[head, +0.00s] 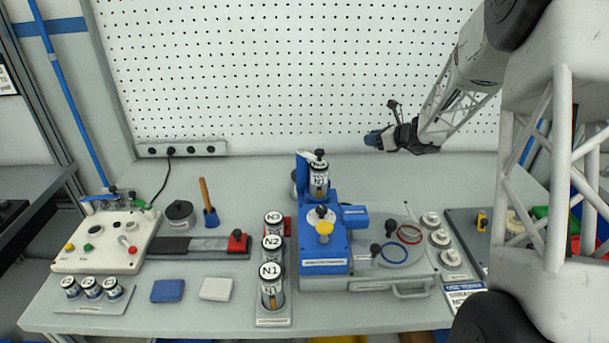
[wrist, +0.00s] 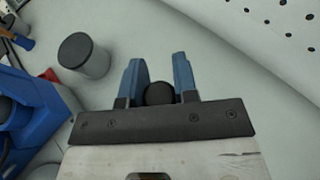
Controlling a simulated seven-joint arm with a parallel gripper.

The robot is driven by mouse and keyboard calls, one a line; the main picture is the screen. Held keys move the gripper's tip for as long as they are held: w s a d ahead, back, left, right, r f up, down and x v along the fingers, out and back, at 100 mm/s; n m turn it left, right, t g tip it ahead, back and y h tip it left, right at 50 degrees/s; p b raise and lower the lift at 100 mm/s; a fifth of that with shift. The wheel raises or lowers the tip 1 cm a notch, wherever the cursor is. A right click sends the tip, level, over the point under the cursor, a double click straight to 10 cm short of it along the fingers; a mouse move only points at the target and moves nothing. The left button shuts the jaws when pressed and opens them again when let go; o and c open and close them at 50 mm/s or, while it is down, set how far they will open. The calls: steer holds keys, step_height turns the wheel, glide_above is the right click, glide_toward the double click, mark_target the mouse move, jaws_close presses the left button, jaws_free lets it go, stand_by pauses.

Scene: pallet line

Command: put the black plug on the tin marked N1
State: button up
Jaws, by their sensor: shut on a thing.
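My gripper (head: 374,139) is raised in front of the pegboard, right of and above the blue station. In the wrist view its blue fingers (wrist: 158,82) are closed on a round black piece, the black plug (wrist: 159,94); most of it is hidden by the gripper. The plug cannot be made out in the head view. A tin marked N1 (head: 319,180) stands on the blue station, with a dark knob at its top. Another tin marked N1 (head: 271,290) stands at the front of the rack, apart from my gripper.
The blue station (head: 322,250) stands mid-table. Tins N2 (head: 271,243) and N3 (head: 273,218) are in the rack. A grey dark-topped cylinder (wrist: 84,56) stands behind the station. Rings and white discs (head: 440,238) lie to the right. The back right table strip is clear.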

steer(key=s+a+r+n+g+y, duration=0.1)
steer(key=s+a+r, duration=0.1)
steer(key=a, duration=1.1)
steer(key=s+a+r+n+g+y, duration=0.1)
steer(key=s+a+r+n+g, duration=0.1)
steer(key=a, duration=1.2)
steer(key=shift+s, duration=0.75)
step_height(320, 180, down, 6)
steer(key=shift+f, duration=0.15)
steer(key=shift+f, duration=0.1)
steer(key=shift+f, duration=1.8)
steer(key=shift+f, duration=0.1)
steer(key=o, duration=0.9)
